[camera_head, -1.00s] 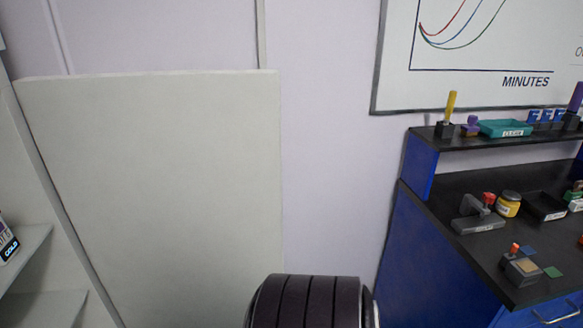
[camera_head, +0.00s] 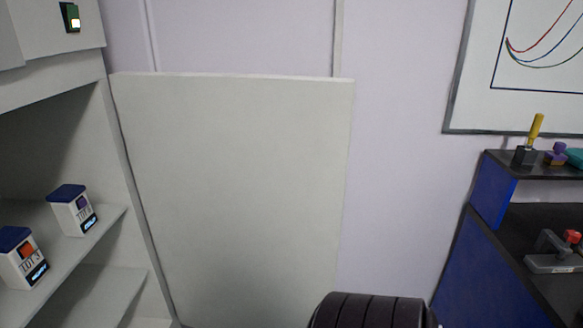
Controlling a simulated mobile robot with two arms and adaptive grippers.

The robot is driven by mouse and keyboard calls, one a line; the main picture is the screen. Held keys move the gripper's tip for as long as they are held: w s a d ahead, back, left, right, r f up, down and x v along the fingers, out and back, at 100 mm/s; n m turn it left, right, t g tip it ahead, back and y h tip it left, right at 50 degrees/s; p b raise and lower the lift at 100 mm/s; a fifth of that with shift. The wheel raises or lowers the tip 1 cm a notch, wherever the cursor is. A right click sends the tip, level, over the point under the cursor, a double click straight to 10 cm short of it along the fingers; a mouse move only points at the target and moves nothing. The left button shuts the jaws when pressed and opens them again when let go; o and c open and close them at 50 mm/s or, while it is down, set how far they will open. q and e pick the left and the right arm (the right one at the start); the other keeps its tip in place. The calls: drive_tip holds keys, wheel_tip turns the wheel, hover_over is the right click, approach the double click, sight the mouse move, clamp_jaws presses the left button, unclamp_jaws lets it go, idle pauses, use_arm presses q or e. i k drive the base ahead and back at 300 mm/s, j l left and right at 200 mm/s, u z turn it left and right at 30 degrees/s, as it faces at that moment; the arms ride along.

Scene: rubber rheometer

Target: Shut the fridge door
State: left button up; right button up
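The fridge door (camera_head: 235,185) is a large pale panel standing wide open, joined at its left edge to the fridge (camera_head: 130,165). The fridge interior is open to view at the left, with white shelves (camera_head: 115,222). A dark ribbed rounded part, which looks like part of my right arm, shows at the bottom edge, in front of the door's lower right corner. No gripper fingers are in view. The door's lower edge is cut off by the frame.
Two white containers with blue lids, one nearer (camera_head: 22,262) and one farther (camera_head: 73,212), stand on the fridge shelf. A blue bench with a dark top (camera_head: 508,235) stands at the right, below a whiteboard (camera_head: 520,65). Bare wall (camera_head: 400,180) lies between door and bench.

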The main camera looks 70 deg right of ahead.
sight(240, 180)
drive_tip(key=k+l, duration=0.15)
drive_tip(key=k+l+z, duration=0.25)
drive_tip(key=z, duration=0.15)
drive_tip(key=k+l+z, duration=0.2)
drive_tip(key=l+z, duration=0.15)
